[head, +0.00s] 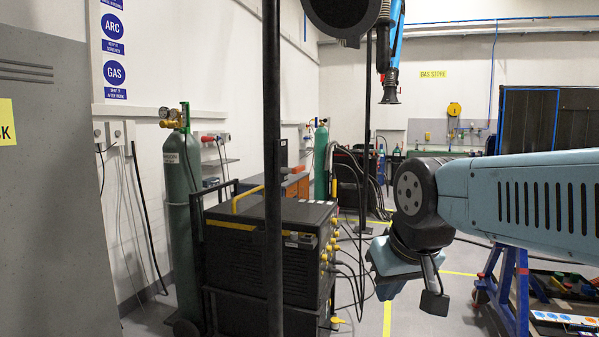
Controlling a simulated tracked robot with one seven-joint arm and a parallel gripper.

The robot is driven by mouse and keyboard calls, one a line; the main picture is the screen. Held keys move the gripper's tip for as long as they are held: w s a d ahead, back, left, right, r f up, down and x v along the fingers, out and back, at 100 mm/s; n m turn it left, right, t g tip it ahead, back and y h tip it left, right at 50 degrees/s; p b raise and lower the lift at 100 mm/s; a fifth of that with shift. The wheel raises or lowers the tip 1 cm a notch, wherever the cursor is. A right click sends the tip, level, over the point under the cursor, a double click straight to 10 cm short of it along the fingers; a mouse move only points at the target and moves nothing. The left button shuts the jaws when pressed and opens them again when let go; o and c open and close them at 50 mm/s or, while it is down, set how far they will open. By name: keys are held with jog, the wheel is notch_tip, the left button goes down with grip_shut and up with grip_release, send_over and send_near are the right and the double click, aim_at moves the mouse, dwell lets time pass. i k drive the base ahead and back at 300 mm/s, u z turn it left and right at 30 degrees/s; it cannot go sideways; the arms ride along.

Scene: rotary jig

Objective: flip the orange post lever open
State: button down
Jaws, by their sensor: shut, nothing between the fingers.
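The orange post lever and its jig cannot be made out in the head view. A light-blue arm, which looks like mine, reaches in from the right edge to a black joint, with a pale blue end part and a small dark block hanging below it. No gripper fingers can be made out there.
A black welding machine (262,250) with a yellow handle stands left of centre, beside a green gas cylinder (181,190). A dark vertical pole (272,120) crosses the view. A blue trestle (513,290) stands lower right. Cables trail over the floor near the machine.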

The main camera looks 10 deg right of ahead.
aim_at(301, 167)
jog(key=z, duration=0.55)
jog(key=k, duration=1.3)
jog(key=z, duration=0.4)
jog(key=i, duration=0.95)
jog(key=u, duration=0.7)
jog(key=i, duration=1.35)
jog(key=u, duration=0.45)
